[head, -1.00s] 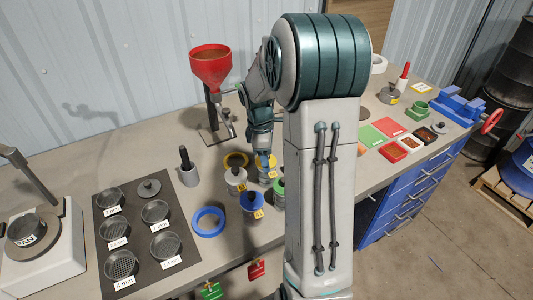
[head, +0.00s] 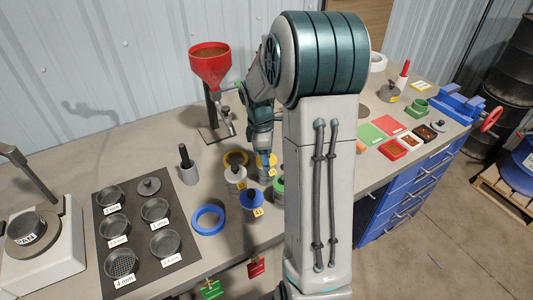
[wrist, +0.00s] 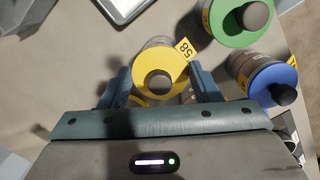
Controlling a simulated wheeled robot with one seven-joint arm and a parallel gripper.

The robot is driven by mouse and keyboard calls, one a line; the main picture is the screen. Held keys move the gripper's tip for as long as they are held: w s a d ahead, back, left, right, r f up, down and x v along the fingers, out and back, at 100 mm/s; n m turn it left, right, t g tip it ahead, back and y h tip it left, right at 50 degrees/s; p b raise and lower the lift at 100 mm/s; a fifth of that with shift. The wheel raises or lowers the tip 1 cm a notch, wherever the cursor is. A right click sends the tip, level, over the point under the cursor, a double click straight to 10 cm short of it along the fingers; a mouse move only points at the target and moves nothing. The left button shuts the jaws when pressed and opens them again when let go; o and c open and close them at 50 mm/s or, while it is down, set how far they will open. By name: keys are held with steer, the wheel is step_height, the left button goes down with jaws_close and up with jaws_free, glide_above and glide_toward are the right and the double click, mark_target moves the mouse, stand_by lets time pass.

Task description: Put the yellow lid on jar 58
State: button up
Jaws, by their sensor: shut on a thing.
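The yellow lid (wrist: 158,68), with a dark round knob, is between the two fingers of my gripper (wrist: 160,80) in the wrist view. The gripper is shut on it. Jar 58 shows as a clear rim (wrist: 160,41) just past the lid's far edge, with its yellow "58" tag (wrist: 185,49) beside it. The lid covers most of the jar's top; I cannot tell whether it is seated or just above. In the head view my gripper (head: 264,158) points down among the jars, and the arm partly hides this spot.
A green-lidded jar (wrist: 240,20) and a blue-lidded jar (wrist: 268,78) stand close on the right in the wrist view. A red funnel (head: 209,65) stands behind.

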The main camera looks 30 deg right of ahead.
steer(key=o, duration=1.1)
step_height(320, 180, up, 14)
steer(key=a, duration=0.2)
steer(key=s+a+f+m+t, duration=0.1)
steer(key=s+a+m, duration=0.4)
steer(key=s, duration=0.4)
steer(key=s+a+f+m+t+y, duration=0.1)
steer(key=s+a+f+m+t, duration=0.1)
steer(key=s+a+m, duration=0.4)
steer(key=shift+s+a+f+m+t+b, duration=0.3)
steer(key=shift+s+a, duration=0.25)
steer(key=shift+s, duration=1.6)
